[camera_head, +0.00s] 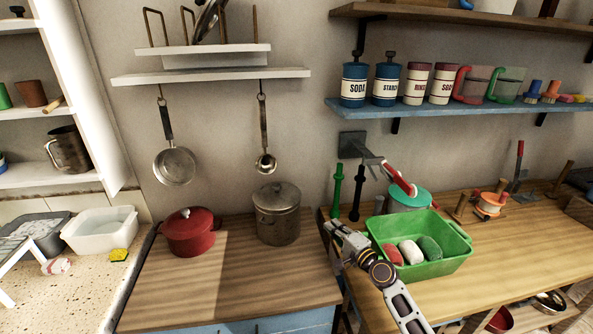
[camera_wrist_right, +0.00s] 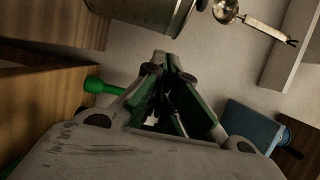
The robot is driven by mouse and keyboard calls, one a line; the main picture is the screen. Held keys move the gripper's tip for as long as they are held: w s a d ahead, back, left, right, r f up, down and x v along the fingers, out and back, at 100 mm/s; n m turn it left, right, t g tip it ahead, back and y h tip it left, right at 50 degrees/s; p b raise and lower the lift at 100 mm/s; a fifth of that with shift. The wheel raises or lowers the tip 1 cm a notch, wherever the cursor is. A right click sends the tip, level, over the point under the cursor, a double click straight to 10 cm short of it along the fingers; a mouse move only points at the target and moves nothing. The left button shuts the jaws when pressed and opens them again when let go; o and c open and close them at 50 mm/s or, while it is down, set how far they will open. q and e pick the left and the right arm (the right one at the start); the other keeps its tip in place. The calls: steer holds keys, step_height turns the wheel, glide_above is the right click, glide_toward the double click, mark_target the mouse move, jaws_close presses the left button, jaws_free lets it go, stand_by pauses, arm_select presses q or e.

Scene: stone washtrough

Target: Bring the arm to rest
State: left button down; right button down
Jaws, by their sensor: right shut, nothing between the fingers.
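My right gripper (camera_head: 338,236) shows in the head view, its arm coming in from the lower right. It hovers at the left end of the green tub (camera_head: 448,262), near the gap between the two wooden counters. In the right wrist view its fingers (camera_wrist_right: 160,78) point away from the camera and come together, with nothing between them. My left gripper is in neither view.
The tub holds red, white and green items. A metal pot (camera_head: 277,222) and red pot (camera_head: 188,236) stand on the left counter (camera_head: 220,290). A green-handled tool (camera_head: 337,190) stands behind the gripper. The front of the left counter is clear.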

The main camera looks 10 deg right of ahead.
steer(key=s+a+f+n+g, duration=0.4)
steer(key=s+n, duration=0.2)
steer(key=s, duration=0.2)
steer(key=s+a+f+n+g, duration=0.4)
steer(key=s+f+n, duration=0.1)
steer(key=s, duration=0.3)
steer(key=s+d+f+n+g+h, duration=0.1)
steer(key=s+d+n+g+h, duration=0.2)
steer(key=s, duration=0.6)
steer(key=s+d+f+n+g+h, duration=0.15)
steer(key=s+d+h, duration=0.35)
steer(key=s, duration=0.5)
step_height(320, 180, down, 33)
steer(key=s+d+g+y, duration=0.1)
steer(key=s+d+g, duration=0.1)
steer(key=s+d+f, duration=0.2)
steer(key=s+f, duration=0.8)
steer(key=s+d+f, duration=0.3)
steer(key=s+f, duration=0.6)
steer(key=s, duration=0.2)
steer(key=shift+s+d+f+g, duration=0.15)
steer(key=shift+s+f+g, duration=0.15)
steer(key=shift+f+g, duration=0.15)
steer(key=shift+n, duration=0.25)
